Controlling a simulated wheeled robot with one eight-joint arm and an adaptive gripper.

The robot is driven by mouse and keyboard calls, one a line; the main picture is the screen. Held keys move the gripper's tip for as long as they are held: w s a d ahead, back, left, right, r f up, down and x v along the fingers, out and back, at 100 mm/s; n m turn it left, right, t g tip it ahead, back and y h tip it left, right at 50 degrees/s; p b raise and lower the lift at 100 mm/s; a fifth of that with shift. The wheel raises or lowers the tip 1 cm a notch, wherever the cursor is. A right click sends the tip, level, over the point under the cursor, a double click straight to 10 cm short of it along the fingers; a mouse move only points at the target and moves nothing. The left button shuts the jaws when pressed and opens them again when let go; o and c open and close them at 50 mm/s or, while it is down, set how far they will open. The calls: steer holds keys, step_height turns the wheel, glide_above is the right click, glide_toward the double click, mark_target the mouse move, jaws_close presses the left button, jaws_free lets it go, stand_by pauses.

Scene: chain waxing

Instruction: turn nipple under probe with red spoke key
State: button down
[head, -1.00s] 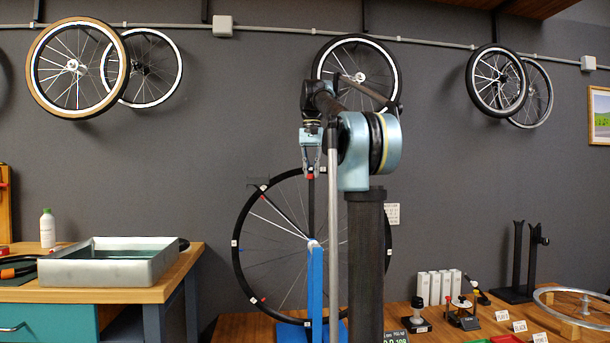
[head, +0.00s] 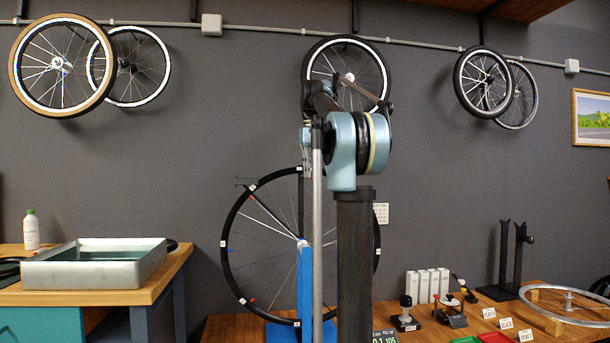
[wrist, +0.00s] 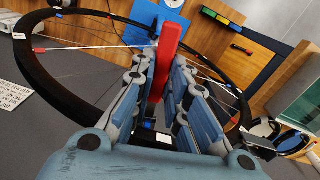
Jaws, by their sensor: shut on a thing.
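My gripper (wrist: 163,85) is shut on the red spoke key (wrist: 169,48), which stands up between its fingers in the wrist view. In the head view my gripper (head: 306,163) is at the top of the wheel, partly hidden behind my arm link. The wheel has a black rim (head: 231,240) and stands upright in a blue truing stand (head: 304,285). In the wrist view the rim (wrist: 47,86) curves around the key, with a red nipple (wrist: 40,50) at left. A thin dark bracket, perhaps the probe (head: 245,183), is at the rim's upper left. Contact between key and nipple cannot be told.
A metal tray (head: 95,272) and a white bottle (head: 31,230) are on the left bench. A digital display (head: 384,337), white boxes (head: 427,285) and a loose rim (head: 535,307) are on the right bench. Spare wheels hang on the wall.

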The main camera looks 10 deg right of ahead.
steer(key=s+d+n, duration=0.1)
steer(key=d+n, duration=0.7)
steer(key=d, duration=0.2)
steer(key=shift+s, duration=0.2)
stand_by(2.0)
steer(key=shift+d, duration=0.1)
stand_by(0.5)
